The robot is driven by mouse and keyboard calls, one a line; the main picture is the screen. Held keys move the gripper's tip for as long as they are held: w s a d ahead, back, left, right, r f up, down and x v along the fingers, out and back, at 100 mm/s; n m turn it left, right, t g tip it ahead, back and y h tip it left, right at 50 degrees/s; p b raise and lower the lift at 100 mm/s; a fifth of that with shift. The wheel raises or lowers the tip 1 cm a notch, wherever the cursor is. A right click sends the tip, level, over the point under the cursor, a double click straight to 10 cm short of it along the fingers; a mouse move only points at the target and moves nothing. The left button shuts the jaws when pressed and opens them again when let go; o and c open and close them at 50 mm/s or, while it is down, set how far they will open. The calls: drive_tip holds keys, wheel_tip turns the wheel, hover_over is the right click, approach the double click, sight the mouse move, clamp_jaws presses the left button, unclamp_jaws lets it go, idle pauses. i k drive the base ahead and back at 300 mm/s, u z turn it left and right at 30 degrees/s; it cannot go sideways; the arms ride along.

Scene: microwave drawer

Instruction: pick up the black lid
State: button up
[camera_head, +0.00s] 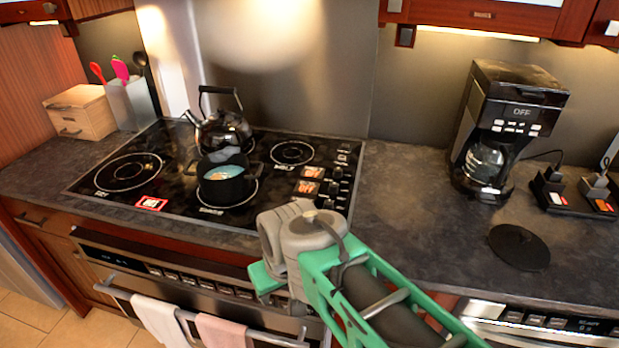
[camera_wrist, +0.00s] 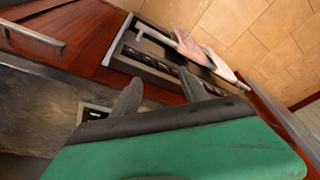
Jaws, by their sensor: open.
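The black lid (camera_head: 519,247) is a round, flat disc with a small knob, lying on the dark countertop at the right in the head view. It is below the coffee maker and clear of other things. I do not see it in the wrist view. My gripper's two grey fingers (camera_wrist: 160,92) are spread apart with nothing between them in the wrist view. In the head view my arm is in front of the counter's edge, left of the lid and well apart from it. The fingers are hidden there.
A black pot (camera_head: 226,184) with food in it and a kettle (camera_head: 222,130) stand on the cooktop (camera_head: 110,190). A coffee maker (camera_head: 508,125) stands behind the lid, with a black holder (camera_head: 560,195) to its right. Towels (camera_head: 222,331) hang from the oven handle.

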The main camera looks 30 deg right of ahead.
sight(517, 246)
drive_tip(key=u, duration=1.95)
drive_tip(key=k, duration=1.1)
drive_tip(key=z, duration=1.25)
